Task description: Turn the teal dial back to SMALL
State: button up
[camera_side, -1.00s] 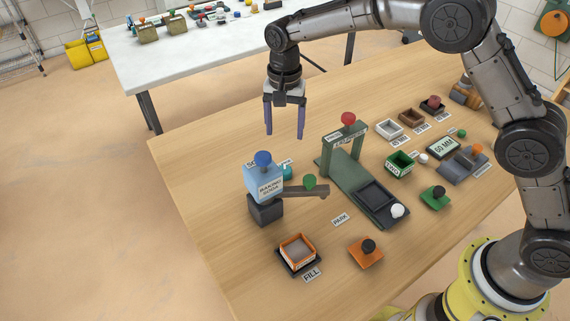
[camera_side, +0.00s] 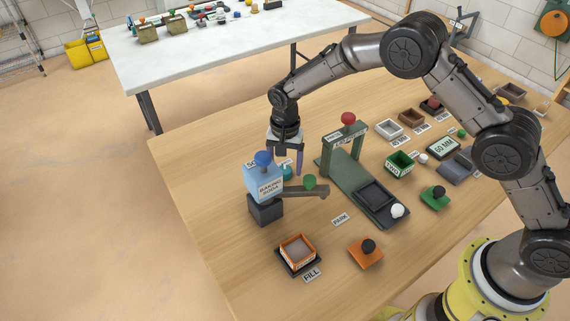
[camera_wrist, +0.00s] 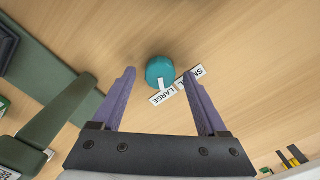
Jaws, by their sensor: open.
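The teal dial (camera_wrist: 160,68) is a round knob on the wooden table, in the upper middle of the wrist view. A white pointer on its lower edge points toward the LARGE label (camera_wrist: 162,97). The SMALL label (camera_wrist: 191,77) lies to its right, partly covered by my right finger. In the side view the dial (camera_side: 287,172) is partly hidden behind the light blue baking soda box (camera_side: 266,184). My gripper (camera_wrist: 159,76) is open and empty, its fingertips on either side of the dial in the picture; it appears still above it.
The baking soda box with its blue knob (camera_side: 263,158) stands close beside the dial. A green press frame (camera_side: 328,158) with a red knob (camera_side: 348,118) rises to the right. A green-knobbed lever (camera_side: 309,183) sits in front. The table's left part is bare.

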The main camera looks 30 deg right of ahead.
grip_shut()
dwell(0.3)
jog(key=shift+n, duration=0.4)
jog(key=n, duration=1.1)
dwell(0.5)
grip_release()
